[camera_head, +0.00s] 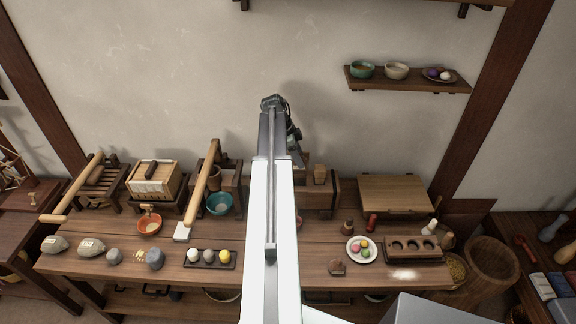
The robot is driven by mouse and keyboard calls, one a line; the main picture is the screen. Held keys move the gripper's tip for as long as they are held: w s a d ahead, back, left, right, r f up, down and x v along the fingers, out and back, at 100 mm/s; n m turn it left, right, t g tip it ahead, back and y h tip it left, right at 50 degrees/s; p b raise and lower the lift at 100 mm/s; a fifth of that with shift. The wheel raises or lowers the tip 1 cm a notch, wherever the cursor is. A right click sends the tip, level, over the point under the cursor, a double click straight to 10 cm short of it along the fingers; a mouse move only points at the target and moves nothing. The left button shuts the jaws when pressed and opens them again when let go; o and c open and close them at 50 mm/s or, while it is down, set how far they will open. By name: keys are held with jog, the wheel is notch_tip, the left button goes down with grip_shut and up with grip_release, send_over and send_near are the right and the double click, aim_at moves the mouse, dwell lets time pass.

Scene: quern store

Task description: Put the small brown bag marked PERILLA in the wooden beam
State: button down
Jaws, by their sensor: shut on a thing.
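My gripper (297,153) is at the far end of my raised arm, pointing down close to the back of the bench. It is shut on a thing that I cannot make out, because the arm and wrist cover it. A thick wooden beam (325,197) with a small upright block on it lies at the back of the bench, just below and right of the gripper. My arm hides its left and middle parts. I cannot read PERILLA anywhere.
A press with a long lever (203,183) and a teal bowl (219,204) stand left of my arm. A plate of coloured balls (361,250) and a block with round hollows (412,251) stand right. A flat board (394,191) lies behind them. A wall shelf (408,80) holds bowls.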

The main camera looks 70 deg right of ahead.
jog(key=shift+w+f+b, duration=0.3)
jog(key=shift+f+b, duration=0.2)
jog(key=shift+f, duration=0.2)
jog(key=shift+w+f+b, duration=0.3)
jog(key=shift+f+b, duration=0.15)
jog(key=shift+f, duration=0.2)
jog(key=shift+f, duration=0.15)
jog(key=shift+f+b, duration=2.15)
jog(key=shift+b, duration=0.15)
jog(key=c, duration=0.7)
grip_release()
notch_tip(320, 180, up, 6)
jog(key=p, duration=0.6)
